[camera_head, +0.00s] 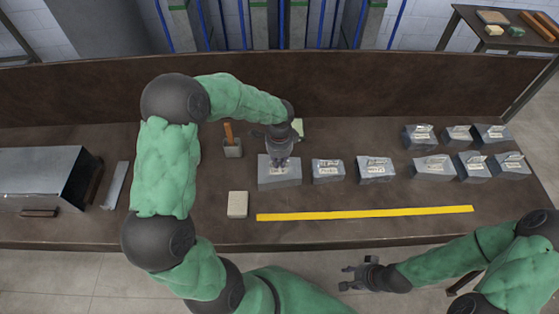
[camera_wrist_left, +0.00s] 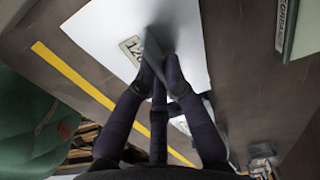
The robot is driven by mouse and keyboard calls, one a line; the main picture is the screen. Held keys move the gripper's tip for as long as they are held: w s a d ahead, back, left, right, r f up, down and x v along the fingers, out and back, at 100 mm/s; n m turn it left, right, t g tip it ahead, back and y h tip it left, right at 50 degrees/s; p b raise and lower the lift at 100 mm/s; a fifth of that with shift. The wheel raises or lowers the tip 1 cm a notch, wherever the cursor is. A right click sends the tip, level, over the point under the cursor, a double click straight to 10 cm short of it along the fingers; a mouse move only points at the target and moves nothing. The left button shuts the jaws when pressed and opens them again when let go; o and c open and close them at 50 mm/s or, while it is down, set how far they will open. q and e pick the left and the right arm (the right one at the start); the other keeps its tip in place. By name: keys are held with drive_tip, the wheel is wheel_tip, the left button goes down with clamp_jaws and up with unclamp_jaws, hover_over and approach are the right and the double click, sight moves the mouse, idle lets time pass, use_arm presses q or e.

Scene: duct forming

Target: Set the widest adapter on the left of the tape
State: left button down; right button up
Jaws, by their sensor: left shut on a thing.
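The widest-looking adapter (camera_head: 279,180) is a grey metal block at the left end of a row on the brown table. My left gripper (camera_head: 281,160) is above it, shut on its upright fin. In the left wrist view the fingers (camera_wrist_left: 160,75) close on the fin of the pale plate (camera_wrist_left: 100,25), beside a partly hidden number label. I cannot tell whether it is lifted. The yellow tape (camera_head: 365,213) lies along the near side of the table, in front of the row. My right gripper (camera_head: 352,278) is open and empty, off the table's near edge.
Narrower adapters (camera_head: 327,171) and (camera_head: 376,170) stand to the right, with several more (camera_head: 433,168) beyond. A beige block (camera_head: 238,205) lies by the tape's left end. A mallet (camera_head: 232,147) stands behind, and a metal box (camera_head: 40,178) is far left.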

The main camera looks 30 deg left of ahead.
use_arm(q)
wheel_tip(320, 180, up, 9)
drive_tip(key=p, duration=0.7)
use_arm(e)
wheel_tip(320, 180, up, 7)
